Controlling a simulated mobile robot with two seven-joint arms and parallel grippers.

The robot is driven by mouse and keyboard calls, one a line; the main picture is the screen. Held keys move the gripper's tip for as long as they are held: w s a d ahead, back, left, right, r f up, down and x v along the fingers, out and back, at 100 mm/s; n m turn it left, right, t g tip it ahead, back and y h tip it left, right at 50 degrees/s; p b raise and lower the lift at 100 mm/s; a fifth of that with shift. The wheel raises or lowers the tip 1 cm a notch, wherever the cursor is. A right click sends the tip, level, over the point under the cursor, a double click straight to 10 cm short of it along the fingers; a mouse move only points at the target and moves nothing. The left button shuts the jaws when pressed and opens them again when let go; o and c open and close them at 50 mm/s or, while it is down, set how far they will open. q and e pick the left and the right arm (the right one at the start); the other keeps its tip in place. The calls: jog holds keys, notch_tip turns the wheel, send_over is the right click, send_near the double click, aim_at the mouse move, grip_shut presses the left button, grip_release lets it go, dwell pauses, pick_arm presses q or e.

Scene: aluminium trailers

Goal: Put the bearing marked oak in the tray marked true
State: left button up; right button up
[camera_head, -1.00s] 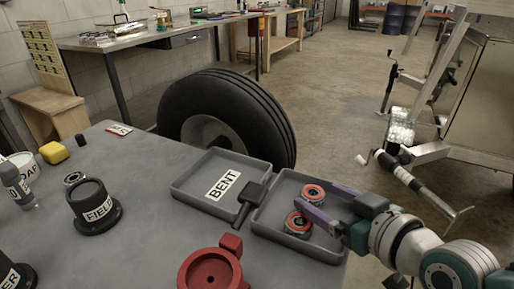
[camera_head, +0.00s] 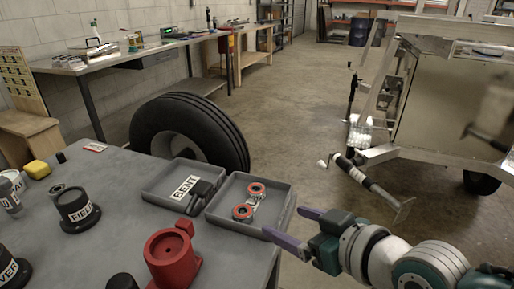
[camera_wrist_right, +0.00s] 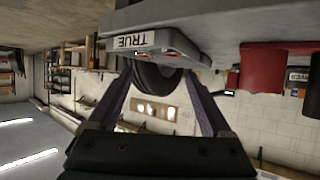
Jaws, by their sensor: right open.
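Two red-rimmed bearings, one farther back (camera_head: 256,189) and one nearer (camera_head: 242,212), lie flat in the right grey tray (camera_head: 286,205). I cannot read oak on either. In the right wrist view this tray (camera_wrist_right: 182,42) carries the label TRUE (camera_wrist_right: 130,41) on its outer side, and a little red shows at its rim. My right gripper (camera_head: 294,227) is open and empty, to the right of the tray and apart from it. Its spread fingers also show in the right wrist view (camera_wrist_right: 157,75). My left gripper is not in view.
A tray marked BENT (camera_head: 150,196) stands to the left, with a black object (camera_head: 201,194) by the trays' adjoining sides. A red fixture (camera_head: 172,258) stands in front. A black FIELD holder (camera_head: 76,211) is at left. Open floor lies right of the table.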

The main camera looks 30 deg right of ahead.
jog(key=s+a+n+g+y, duration=0.1)
jog(key=s+a+g, duration=0.2)
jog(key=s+a, duration=0.2)
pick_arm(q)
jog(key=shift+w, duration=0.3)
pick_arm(e)
jog(key=s+r+g+h, duration=0.1)
jog(key=s+r+g, duration=0.1)
jog(key=s, duration=0.5)
jog(key=s+d+r+g+h, duration=0.1)
jog(key=s+r+g, duration=0.2)
jog(key=s, duration=0.4)
jog(key=shift+s+r+g, duration=0.3)
jog(key=shift+g, duration=0.2)
pick_arm(q)
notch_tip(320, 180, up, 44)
jog(key=p, duration=4.4)
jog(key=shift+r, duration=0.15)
pick_arm(e)
notch_tip(320, 180, up, 44)
jog(key=shift+r, duration=0.15)
